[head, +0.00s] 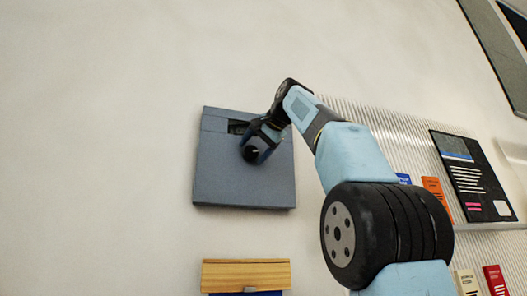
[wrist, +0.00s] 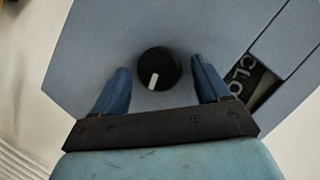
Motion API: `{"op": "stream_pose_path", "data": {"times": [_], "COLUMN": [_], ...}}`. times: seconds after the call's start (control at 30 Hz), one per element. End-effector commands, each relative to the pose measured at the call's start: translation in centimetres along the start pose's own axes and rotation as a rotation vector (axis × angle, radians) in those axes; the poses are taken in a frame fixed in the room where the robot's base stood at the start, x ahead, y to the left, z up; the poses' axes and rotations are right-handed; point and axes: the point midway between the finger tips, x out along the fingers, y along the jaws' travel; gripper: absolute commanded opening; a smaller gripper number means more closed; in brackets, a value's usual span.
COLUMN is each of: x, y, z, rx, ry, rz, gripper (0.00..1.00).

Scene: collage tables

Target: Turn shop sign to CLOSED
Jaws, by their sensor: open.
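The shop sign (head: 235,185) is a flat blue-grey panel on the wall, and it also fills much of the wrist view (wrist: 90,40). A round black knob (wrist: 158,66) with a white pointer mark sits on its face. The pointer aims down and slightly left in the wrist view. A dark window slot (wrist: 258,84) in the sign shows pale letters reading "CLO"; the rest is hidden by my gripper. My gripper (wrist: 160,70) is open, with one blue finger on each side of the knob and visible gaps between. In the head view my gripper (head: 257,148) covers part of the sign and window.
A wooden-topped box (head: 246,275) is below the sign. A ribbed panel with a shelf (head: 490,227) is at the right, holding a black poster (head: 472,175) and several small coloured booklets (head: 437,188). The wall left of the sign is bare.

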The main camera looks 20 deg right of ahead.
Motion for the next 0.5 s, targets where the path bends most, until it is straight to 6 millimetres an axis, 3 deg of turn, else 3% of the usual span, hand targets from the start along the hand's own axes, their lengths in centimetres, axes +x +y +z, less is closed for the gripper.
{"op": "stream_pose_path", "data": {"times": [0.17, 0.5], "x": [-1.5, -7.9], "y": [0.0, 0.1], "z": [-0.1, -0.1], "rx": [0.0, 0.0], "ry": [0.003, 0.004], "rz": [-0.001, 0.001], "gripper": [0.75, 0.75]}}
